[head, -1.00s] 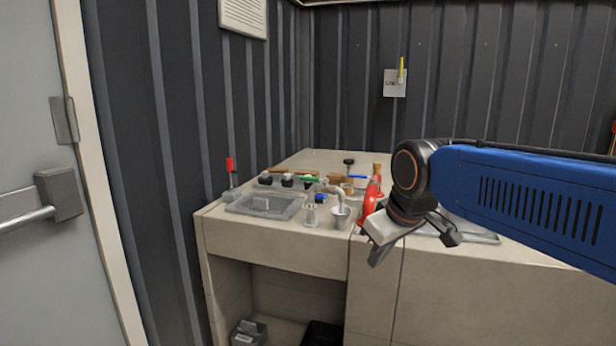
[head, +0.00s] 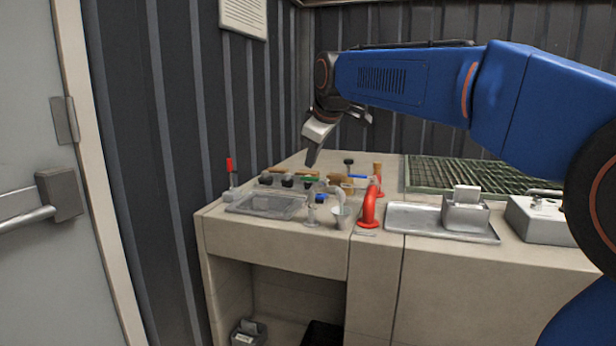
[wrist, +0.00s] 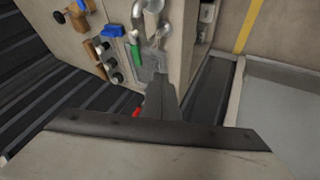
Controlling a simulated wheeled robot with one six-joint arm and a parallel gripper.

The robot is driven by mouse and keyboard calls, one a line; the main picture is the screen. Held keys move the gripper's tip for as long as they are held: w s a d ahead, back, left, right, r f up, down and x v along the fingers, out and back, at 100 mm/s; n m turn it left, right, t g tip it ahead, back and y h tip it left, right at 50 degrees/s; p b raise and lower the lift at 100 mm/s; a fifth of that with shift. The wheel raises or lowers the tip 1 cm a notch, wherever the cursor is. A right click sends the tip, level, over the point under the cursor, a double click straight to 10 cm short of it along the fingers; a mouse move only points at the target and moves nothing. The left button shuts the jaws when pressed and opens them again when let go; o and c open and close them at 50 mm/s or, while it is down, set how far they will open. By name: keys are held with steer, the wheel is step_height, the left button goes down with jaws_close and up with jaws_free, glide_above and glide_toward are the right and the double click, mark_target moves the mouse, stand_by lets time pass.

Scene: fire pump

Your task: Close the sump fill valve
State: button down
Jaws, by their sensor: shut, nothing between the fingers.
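Several valve handles stand on the bench's left part, with no readable labels, so I cannot tell which is the sump fill valve. A green handle (head: 310,179) lies near the pipework, and also shows in the wrist view (wrist: 136,52). A blue handle (head: 358,177) is to its right; a blue handle also shows in the wrist view (wrist: 113,30). Black knobs (head: 287,181) sit left of the green handle. A red-handled lever (head: 229,166) stands at the far left. My gripper (head: 311,160) is shut and empty, pointing down above these fittings and apart from them.
A grey shallow basin (head: 240,207) is set in the bench front left. Dark ribbed walls (head: 180,120) close off the left and back.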

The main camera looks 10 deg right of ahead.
steer(key=shift+w+a+r, duration=0.1)
steer(key=shift+w, duration=0.05)
glide_toward(304, 179)
step_height(304, 179, down, 6)
steer(key=w, duration=0.2)
steer(key=shift+w+a+r, duration=0.2)
steer(key=shift+w+a, duration=0.05)
stand_by(0.4)
